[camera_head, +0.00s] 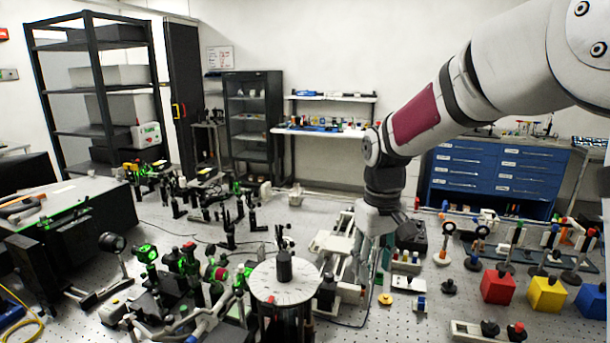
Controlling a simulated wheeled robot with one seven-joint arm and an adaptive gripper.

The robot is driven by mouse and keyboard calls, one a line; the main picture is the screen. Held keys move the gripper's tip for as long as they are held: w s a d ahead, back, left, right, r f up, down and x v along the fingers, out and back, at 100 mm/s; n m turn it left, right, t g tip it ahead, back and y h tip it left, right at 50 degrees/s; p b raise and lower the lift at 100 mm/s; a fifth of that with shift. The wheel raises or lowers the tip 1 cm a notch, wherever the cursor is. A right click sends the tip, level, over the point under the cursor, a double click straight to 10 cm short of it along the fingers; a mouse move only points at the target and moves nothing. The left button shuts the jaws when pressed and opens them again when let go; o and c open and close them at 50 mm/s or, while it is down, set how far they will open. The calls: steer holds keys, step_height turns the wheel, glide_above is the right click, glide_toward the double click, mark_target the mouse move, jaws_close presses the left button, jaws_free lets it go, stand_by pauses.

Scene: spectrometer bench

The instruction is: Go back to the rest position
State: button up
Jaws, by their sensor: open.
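My arm (425,118) comes in from the upper right and bends down at a dark joint (385,183). Its pale wrist end (377,220) hangs over the middle-right of the perforated bench (400,318). My gripper is at this end, low among the bench parts, open, with no held object showing. Its fingertips are hard to pick out against the clutter, and their exact gap to the parts below cannot be told. A dark block (409,236) shows just right of the wrist.
A round white disc stage (284,281) stands left of the wrist. Green-lit optics (147,253) crowd the left. Red (497,287), yellow (547,294) and blue (592,301) blocks sit at right, before several mounted posts. Blue drawers (490,178) stand behind. Space above the bench left of my arm is open.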

steer(key=s+d+r+m+t, duration=0.2)
steer(key=s+d+r, duration=0.1)
steer(key=s+r, duration=0.7)
steer(key=s+d+m+t, duration=0.2)
steer(key=s+t, duration=0.1)
steer(key=s, duration=1.2)
steer(key=shift+d+m, duration=0.15)
steer(key=shift+m, duration=0.15)
stand_by(1.2)
